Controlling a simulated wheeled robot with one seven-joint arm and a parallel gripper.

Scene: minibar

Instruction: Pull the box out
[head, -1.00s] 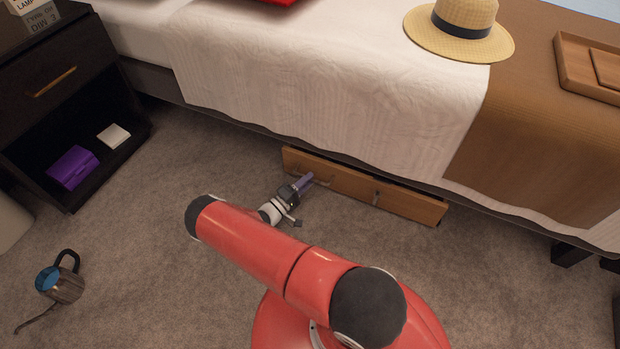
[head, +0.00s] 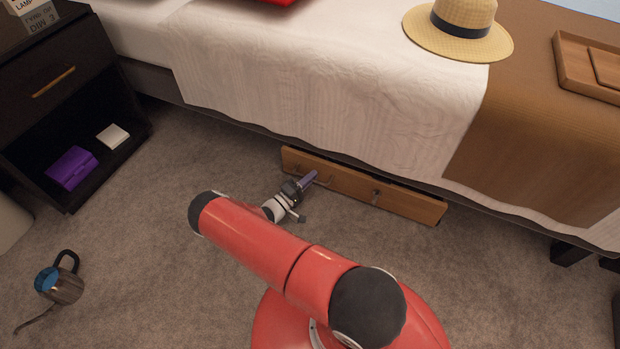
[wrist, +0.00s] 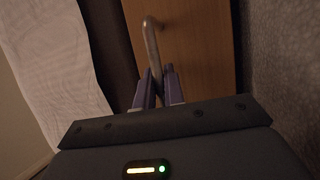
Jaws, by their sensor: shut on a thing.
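The box (head: 345,184) is a long wooden drawer front low under the bed's edge, with metal handles on its face. The wood front also shows in the wrist view (wrist: 195,40). My gripper (head: 309,178) is at the left handle. In the wrist view my gripper (wrist: 158,88) has its purple fingers on either side of the curved metal handle (wrist: 152,45), shut on it. The right handle (head: 376,196) is free. The box's inside is mostly hidden beneath the bed.
The bed (head: 320,90) overhangs the box, with a straw hat (head: 460,30) and a wooden tray (head: 585,68) on top. A dark nightstand (head: 60,90) stands at left. A kettle (head: 62,285) is on the carpet at lower left. Carpet before the box is mostly clear.

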